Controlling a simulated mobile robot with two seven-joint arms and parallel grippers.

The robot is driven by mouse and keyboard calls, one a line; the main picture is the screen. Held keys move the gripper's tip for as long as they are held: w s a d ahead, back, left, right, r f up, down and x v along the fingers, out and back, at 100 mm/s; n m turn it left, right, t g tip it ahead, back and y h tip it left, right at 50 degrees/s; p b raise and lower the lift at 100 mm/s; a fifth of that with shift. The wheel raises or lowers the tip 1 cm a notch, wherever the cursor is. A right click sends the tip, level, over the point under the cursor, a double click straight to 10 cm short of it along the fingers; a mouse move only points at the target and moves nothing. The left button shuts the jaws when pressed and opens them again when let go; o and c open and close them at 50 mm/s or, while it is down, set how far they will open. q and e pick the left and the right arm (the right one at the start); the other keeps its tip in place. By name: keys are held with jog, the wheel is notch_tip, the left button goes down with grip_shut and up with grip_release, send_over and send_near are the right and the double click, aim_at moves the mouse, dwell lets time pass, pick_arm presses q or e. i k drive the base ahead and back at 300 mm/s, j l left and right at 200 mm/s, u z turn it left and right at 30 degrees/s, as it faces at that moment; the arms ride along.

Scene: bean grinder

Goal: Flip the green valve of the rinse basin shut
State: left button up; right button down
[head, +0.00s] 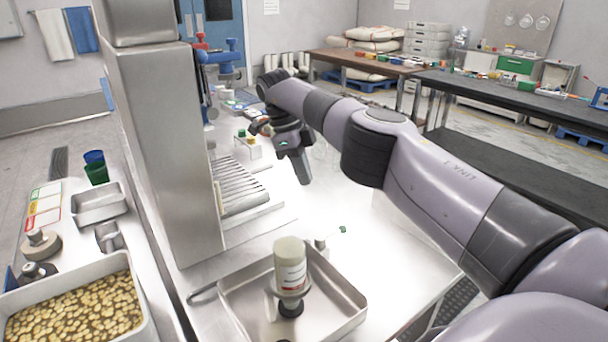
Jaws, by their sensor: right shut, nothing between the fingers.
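The rinse basin (353,306) is a shallow steel tray at the bottom middle of the head view. A small metal fitting (321,243) sits by its back rim. The green valve (343,229) shows as a small green tip just right of this fitting. It is too small to tell its exact angle. My right gripper (303,180) points down above the steel worktop, behind and a little left of the valve and apart from it. It is shut and empty. My left gripper is not in view.
A tall steel column (165,150) and a slatted rack (240,188) stand to the left. A bean tray (148,327) is at the lower left. The worktop (400,262) right of the basin is clear.

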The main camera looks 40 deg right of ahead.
aim_at(320, 239)
jog(key=k, duration=1.5)
